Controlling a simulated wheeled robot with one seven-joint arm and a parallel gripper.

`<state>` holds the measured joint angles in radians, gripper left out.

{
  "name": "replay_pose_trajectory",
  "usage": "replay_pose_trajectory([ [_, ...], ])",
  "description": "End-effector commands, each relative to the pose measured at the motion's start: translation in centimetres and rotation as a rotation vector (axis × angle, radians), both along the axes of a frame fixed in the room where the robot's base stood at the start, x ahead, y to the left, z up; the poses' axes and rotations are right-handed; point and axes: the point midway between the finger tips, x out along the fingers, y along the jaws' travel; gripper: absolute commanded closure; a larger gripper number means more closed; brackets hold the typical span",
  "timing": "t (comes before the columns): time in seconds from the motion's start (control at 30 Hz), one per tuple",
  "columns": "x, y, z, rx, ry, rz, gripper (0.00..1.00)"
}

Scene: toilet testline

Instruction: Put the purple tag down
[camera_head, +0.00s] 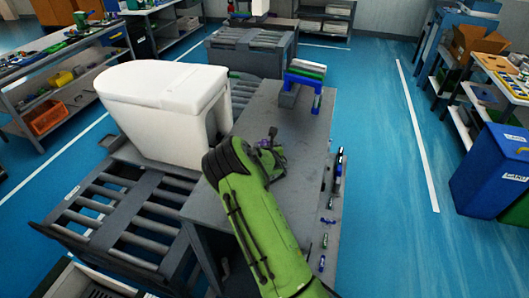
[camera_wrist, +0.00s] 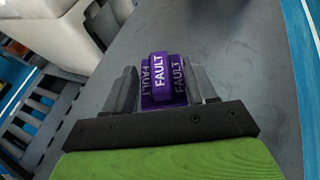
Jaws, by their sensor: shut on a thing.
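The purple tag (camera_wrist: 161,82), with "FAULT" on its faces, sits between the two fingers of my gripper (camera_wrist: 160,92) in the wrist view. The fingers are shut on it. In the head view the purple tag (camera_head: 272,133) shows only as a small dark purple bit beyond the end of my green arm. My gripper (camera_head: 270,150) is over the grey workbench top (camera_head: 296,165). I cannot tell whether the tag touches the bench.
A white toilet (camera_head: 160,105) stands on the roller conveyor (camera_head: 120,215) left of the bench. A rack with green and blue items (camera_head: 304,75) stands at the bench's far end. Small tools (camera_head: 338,172) lie along the right edge. The bench between my gripper and the rack is clear.

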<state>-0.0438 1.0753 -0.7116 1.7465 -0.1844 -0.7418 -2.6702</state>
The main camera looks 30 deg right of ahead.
Motion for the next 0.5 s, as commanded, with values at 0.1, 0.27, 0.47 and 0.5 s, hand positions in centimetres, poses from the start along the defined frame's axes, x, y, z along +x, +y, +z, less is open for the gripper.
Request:
replay_pose_trajectory([
  [0.1,-0.1,0.0,-2.3,0.001,0.004,0.000,0.73],
  [0.27,-0.1,-0.1,-5.7,0.001,0.002,-0.001,0.73],
  [0.47,-0.1,0.0,-8.7,0.001,0.003,0.000,0.73],
  [0.5,-0.1,0.0,-9.4,0.001,0.003,0.000,0.73],
])
